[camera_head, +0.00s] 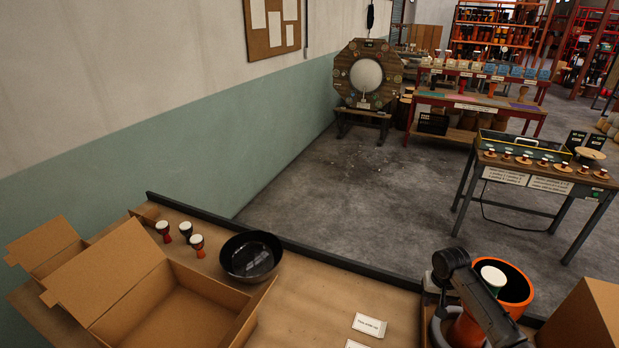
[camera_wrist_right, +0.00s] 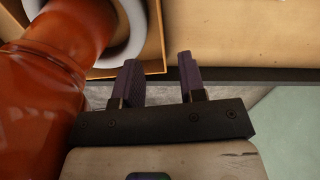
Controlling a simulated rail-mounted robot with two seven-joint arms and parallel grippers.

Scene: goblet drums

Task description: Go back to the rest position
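My right gripper (camera_wrist_right: 160,80) shows in the right wrist view with two dark fingers apart and nothing between them. A glossy orange rounded body (camera_wrist_right: 45,85) with a pale ring fills the left of that view, beside the fingers and apart from them. In the head view my dark right arm reaches in at the bottom right, over an orange tub-like vessel (camera_head: 517,287) and a white round top (camera_head: 493,274). The arm hides part of both. My left gripper is out of view. Three small goblet drums (camera_head: 197,245) stand on the table at the left.
An open cardboard box (camera_head: 215,288) and a black bowl (camera_head: 250,273) are on the left of the table. White cards (camera_head: 369,325) lie in the mostly clear middle. Another cardboard box (camera_head: 588,318) stands at the far right. A dark rail (camera_head: 345,262) borders the back edge.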

